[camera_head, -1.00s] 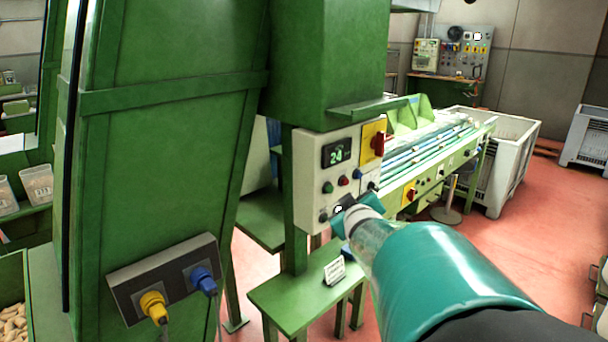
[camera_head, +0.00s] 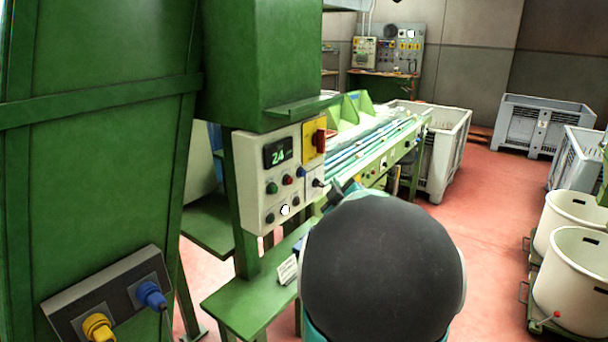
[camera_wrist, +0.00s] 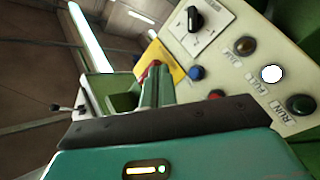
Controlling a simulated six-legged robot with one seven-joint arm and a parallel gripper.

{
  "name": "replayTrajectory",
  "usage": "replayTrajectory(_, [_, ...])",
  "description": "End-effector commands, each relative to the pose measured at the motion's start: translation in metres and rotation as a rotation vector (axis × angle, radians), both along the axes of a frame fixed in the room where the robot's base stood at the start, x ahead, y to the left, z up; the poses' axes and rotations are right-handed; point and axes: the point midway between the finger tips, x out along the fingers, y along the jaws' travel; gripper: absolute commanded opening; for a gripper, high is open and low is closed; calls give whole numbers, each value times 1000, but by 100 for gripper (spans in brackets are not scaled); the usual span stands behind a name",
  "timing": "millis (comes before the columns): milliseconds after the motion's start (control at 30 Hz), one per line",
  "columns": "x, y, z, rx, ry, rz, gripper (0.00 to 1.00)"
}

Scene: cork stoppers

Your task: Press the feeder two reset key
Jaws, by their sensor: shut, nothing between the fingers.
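The control panel (camera_head: 250,190) is a pale box on a green frame, with a display reading 24. Below the display is a row of green, red and blue (camera_head: 301,172) push buttons. The blue button (camera_wrist: 195,72) and the red button (camera_wrist: 215,95) also show in the wrist view. No reset label is readable. My gripper (camera_head: 343,189) is just right of the panel's lower right side, partly hidden by my arm. In the wrist view my gripper (camera_wrist: 156,82) is shut and empty, apart from the blue button, and covers part of the yellow plate (camera_wrist: 172,62).
A black rotary knob (camera_wrist: 195,18) and amber, white (camera_wrist: 271,73) and green lamps sit on the panel. A red switch (camera_head: 319,142) is at its upper right. A green cabinet (camera_head: 90,150) stands left, a conveyor (camera_head: 375,140) behind.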

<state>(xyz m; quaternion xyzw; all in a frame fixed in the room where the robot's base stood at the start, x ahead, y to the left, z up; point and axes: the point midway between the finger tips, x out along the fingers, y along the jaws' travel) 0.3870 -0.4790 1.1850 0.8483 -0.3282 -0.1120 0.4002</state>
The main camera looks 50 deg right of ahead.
Motion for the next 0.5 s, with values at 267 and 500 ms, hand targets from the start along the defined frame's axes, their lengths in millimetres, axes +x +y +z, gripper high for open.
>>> replayTrajectory(267, [39, 4, -1, 2, 1, 2, 0])
replayTrajectory(500, [63, 6, -1, 1, 2, 2, 0])
